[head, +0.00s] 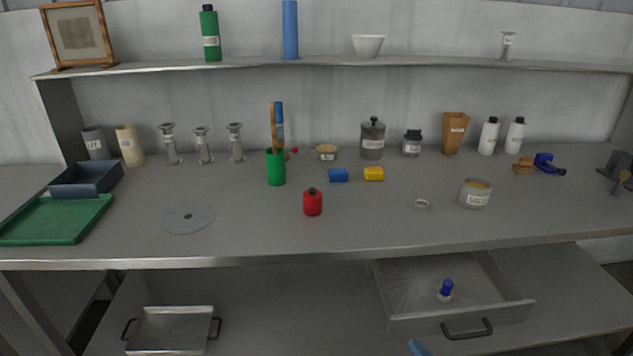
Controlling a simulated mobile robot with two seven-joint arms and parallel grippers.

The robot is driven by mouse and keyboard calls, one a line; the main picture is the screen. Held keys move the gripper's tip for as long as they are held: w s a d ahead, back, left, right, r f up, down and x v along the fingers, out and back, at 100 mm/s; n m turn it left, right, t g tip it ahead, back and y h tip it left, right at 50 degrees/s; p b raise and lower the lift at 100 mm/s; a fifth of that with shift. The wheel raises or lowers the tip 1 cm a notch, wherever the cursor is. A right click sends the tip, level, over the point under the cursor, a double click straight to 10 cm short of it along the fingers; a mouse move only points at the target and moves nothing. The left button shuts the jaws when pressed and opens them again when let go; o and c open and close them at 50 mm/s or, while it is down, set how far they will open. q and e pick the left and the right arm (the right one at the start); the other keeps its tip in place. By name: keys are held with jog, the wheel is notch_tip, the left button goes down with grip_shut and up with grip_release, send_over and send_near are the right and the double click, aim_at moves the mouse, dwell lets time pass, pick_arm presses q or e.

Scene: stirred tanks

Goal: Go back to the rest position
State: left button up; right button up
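Neither of my grippers shows in the head view. A small blue shape (418,347) is cut off by the bottom edge, and I cannot tell what it is. The grey workbench (350,225) spans the view. On the bench stand a red bottle with a dark cap (313,203), a green cup (276,168) holding tall items, a blue block (338,175), a yellow block (374,174) and a labelled jar (475,194).
The open drawer and its dark handle (467,330) jut out below the bench front. A metal tray (172,330) sits low at left. A green tray (55,220) and dark bin (86,179) fill the bench's left end. The shelf (330,65) runs above. The front bench strip is clear.

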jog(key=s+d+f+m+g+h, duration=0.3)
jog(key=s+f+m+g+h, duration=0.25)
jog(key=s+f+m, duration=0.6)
pick_arm(q)
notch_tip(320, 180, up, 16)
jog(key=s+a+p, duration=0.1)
jog(key=p, duration=2.1)
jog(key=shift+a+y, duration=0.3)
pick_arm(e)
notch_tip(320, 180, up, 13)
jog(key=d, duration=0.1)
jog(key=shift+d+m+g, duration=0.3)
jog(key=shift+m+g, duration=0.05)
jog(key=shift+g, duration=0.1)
